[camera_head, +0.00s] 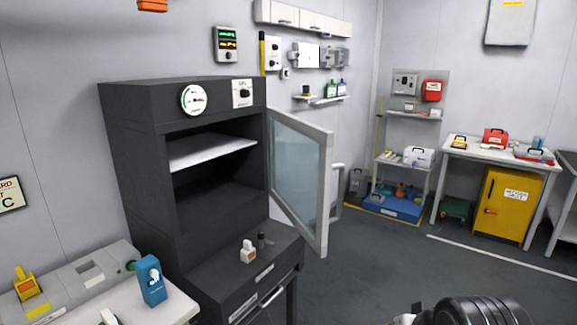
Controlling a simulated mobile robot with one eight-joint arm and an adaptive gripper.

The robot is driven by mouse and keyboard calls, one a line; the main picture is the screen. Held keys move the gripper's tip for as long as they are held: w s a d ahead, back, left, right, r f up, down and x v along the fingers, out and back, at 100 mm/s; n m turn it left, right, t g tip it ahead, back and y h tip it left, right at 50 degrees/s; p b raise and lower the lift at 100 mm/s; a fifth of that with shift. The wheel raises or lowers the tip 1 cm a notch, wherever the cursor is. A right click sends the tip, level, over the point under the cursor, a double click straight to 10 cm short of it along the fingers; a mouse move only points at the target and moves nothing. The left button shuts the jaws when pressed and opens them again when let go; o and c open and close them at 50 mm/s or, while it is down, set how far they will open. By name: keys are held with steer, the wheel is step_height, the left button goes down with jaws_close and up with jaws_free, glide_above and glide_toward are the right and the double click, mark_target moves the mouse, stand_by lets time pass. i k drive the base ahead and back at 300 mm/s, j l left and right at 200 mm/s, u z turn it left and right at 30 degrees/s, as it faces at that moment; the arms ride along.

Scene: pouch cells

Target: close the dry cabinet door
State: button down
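The dry cabinet (140,150) is a tall dark grey box at the left, with a round dial and a small control panel on its top front. Its front opening is uncovered and shows a light shelf (205,150) inside. The cabinet door (325,195) has a pale frame and a bluish glass pane. It is hinged at the right side of the opening and stands wide open, swung out toward me. A vertical handle (338,188) is on the door's far side. Part of my arm shows at the bottom right, well apart from the door. My gripper's fingers cannot be made out.
Below the opening, a ledge holds a small white-and-orange item (248,251) and a dark bottle. A white bench (150,305) with a blue device (151,280) stands at the lower left. Grey floor (385,260) is clear right of the door. A yellow cabinet (500,205) stands farther right.

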mark_target(319, 240)
steer(key=i+l+u, duration=0.7)
steer(key=l, duration=0.15)
steer(key=i+l+u, duration=0.2)
steer(key=l+u, duration=0.25)
steer(key=l, duration=0.2)
steer(key=i+l+u, duration=0.2)
steer(key=l, duration=0.25)
steer(key=l+u, duration=0.45)
steer(key=l, duration=0.35)
steer(key=k+j, duration=0.35)
